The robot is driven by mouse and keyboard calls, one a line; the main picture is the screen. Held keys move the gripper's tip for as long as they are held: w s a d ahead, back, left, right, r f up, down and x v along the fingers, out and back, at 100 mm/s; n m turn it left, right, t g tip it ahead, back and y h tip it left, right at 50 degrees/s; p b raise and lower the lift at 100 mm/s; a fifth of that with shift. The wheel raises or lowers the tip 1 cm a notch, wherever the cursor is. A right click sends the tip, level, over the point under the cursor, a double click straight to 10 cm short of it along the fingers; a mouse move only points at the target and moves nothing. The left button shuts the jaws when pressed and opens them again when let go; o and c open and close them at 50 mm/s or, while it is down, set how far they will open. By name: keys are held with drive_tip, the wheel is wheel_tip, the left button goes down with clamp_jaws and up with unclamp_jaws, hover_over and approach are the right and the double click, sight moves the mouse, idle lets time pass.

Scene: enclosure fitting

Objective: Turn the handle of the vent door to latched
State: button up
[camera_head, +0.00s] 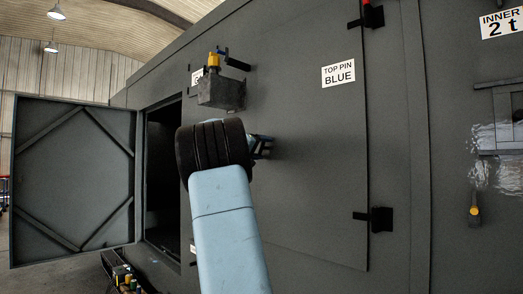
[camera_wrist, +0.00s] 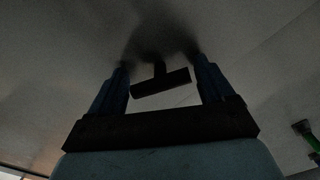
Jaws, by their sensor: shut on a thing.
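The vent door appears to be the large grey closed panel (camera_head: 310,165) with hinges on its right edge; I cannot tell for certain which door is the vent door. My gripper (camera_head: 264,146) is at this panel, partly hidden behind my own arm. In the head view, the handle is hidden or too small to make out.
A grey box (camera_head: 222,94) with yellow and blue parts juts from the wall above my gripper. Another door (camera_head: 72,180) stands wide open at left beside a dark opening. A "TOP PIN BLUE" label (camera_head: 338,74) is on the panel. A yellow-tipped item (camera_head: 474,211) hangs at right.

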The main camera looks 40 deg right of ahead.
drive_tip(key=n, duration=0.5)
drive_tip(key=shift+w, duration=0.15)
drive_tip(key=shift+a+r, duration=0.1)
idle(0.3)
drive_tip(key=o, duration=0.8)
drive_tip(key=shift+c, duration=0.2)
drive_tip(key=s+a, duration=0.1)
drive_tip(key=a, duration=1.2)
drive_tip(key=shift+a, duration=0.35)
drive_tip(key=shift+s, duration=0.1)
